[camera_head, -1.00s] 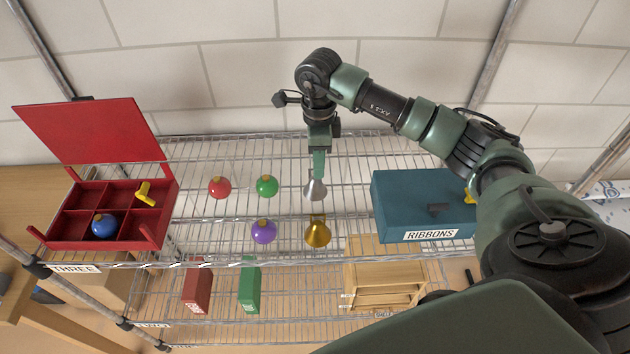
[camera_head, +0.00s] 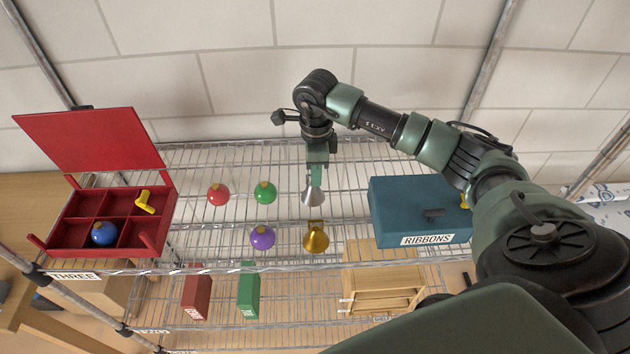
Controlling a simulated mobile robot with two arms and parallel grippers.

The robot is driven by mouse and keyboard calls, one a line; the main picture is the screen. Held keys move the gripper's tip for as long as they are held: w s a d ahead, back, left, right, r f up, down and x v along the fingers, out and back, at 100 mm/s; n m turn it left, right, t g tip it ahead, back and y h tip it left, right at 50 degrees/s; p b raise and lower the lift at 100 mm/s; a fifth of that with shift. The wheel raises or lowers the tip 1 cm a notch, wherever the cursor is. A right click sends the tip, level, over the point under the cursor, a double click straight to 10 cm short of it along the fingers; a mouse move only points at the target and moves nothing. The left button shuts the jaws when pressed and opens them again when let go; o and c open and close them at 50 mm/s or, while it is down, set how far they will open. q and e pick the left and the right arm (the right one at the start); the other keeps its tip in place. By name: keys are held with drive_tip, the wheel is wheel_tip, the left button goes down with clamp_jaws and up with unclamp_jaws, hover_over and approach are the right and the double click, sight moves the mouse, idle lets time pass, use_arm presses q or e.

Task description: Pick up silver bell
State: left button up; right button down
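The silver bell (camera_head: 313,197) is a small grey cone on the wire shelf, just behind the gold bell (camera_head: 316,238). My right gripper (camera_head: 316,180) points down from above with its fingertips at the top of the silver bell. The fingers look close together from this side, and the bell's top is hidden by them. I cannot tell whether they are closed on it or whether the bell is off the shelf. My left gripper is not in view.
Red (camera_head: 218,194), green (camera_head: 264,192) and purple (camera_head: 263,237) ornaments stand left of the bells. An open red divided box (camera_head: 70,240) holds a blue ornament (camera_head: 103,233) and a yellow object (camera_head: 145,201). A teal RIBBONS box (camera_head: 395,213) stands to the right.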

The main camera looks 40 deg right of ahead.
wheel_tip(320, 180, up, 10)
drive_tip(key=b, duration=0.3)
drive_tip(key=shift+w+f, duration=0.1)
wheel_tip(320, 180, up, 10)
drive_tip(key=shift+p, duration=0.4)
